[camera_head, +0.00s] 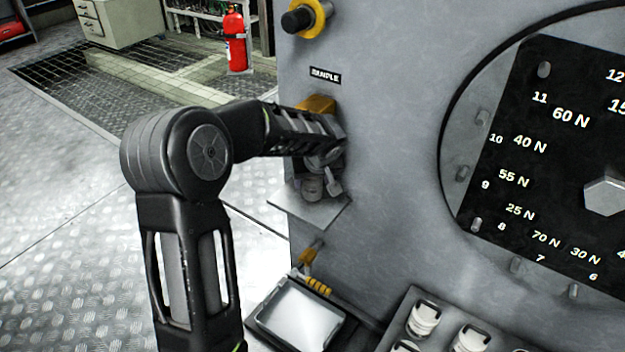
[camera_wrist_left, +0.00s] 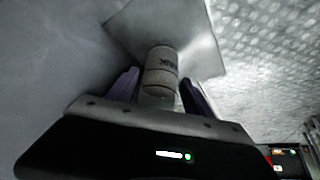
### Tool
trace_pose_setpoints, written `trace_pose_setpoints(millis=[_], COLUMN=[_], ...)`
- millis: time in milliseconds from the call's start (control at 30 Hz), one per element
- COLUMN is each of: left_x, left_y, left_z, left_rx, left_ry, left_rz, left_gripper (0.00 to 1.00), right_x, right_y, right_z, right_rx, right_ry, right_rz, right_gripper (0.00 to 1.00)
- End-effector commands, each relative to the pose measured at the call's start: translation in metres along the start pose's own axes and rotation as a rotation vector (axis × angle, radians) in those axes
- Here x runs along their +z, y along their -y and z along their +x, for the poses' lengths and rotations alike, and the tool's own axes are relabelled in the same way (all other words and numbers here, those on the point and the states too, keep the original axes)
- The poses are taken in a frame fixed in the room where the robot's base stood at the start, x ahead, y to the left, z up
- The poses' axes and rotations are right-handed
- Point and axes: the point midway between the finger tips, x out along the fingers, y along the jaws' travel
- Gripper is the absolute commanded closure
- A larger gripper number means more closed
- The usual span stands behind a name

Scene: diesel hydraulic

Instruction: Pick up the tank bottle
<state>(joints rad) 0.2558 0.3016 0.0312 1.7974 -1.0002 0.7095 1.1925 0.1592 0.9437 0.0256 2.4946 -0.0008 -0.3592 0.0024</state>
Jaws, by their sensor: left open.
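The tank bottle (camera_wrist_left: 161,72) is a small pale cylinder with dark, hard-to-read lettering, standing on a metal shelf (camera_wrist_left: 205,48) in the left wrist view. My left gripper (camera_wrist_left: 158,92) is open, with one finger on each side of the bottle. I cannot tell whether the fingers touch it. In the head view my left gripper (camera_head: 322,170) is at the small shelf (camera_head: 308,208) under the SAMPLE label (camera_head: 325,75). My wrist and gripper hide most of the bottle there. My right gripper is not in view.
A grey panel with a large numbered dial (camera_head: 560,140) stands right of the shelf. Below are a yellow-handled valve (camera_head: 312,280), a bright tray (camera_head: 300,316) and a rack with several white-capped bottles (camera_head: 423,318). A red extinguisher (camera_head: 236,45) stands behind. Open floor lies left.

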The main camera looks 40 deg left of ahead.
Motion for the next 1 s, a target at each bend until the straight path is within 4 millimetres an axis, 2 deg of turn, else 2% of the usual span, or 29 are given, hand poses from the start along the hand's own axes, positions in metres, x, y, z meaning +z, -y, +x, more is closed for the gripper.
trace_pose_setpoints(millis=[400,1000], left_x=[0.0004,0.0004], left_y=[-0.0001,-0.0001], left_z=[-0.0003,-0.0003], left_rx=[0.0,0.0], left_ry=[0.0,0.0], left_rz=[0.0,0.0], left_gripper=[0.41,0.9], right_x=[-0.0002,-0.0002], right_y=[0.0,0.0], right_z=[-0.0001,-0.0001], right_rx=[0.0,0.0], right_ry=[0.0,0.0], right_rz=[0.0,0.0], right_gripper=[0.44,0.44])
